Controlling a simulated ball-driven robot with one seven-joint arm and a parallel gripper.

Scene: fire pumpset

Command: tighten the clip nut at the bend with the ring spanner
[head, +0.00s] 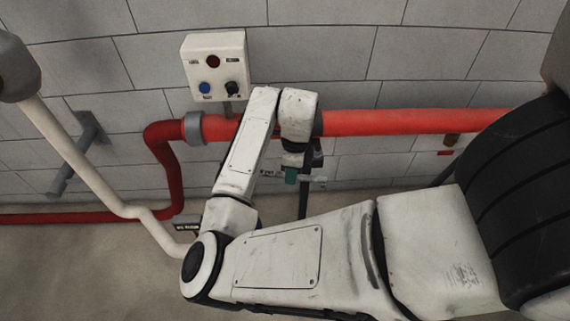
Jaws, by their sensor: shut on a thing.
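The red pipe (420,121) runs along the block wall and turns down at a bend (160,136) on the left. A grey clip or collar (194,128) sits around the pipe beside this bend. I cannot make out its nut. My gripper (292,165) is small and partly hidden below the end of my arm, under the pipe and well right of the bend. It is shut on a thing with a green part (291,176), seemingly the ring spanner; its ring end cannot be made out. My arm hides part of the pipe between the clip and the gripper.
A control box (216,66) with a red and a blue button is fixed above the pipe. A cream pipe (85,155) slopes down across the left, by a grey wall bracket (75,160). A dark upright post (303,198) stands below the pipe near my gripper.

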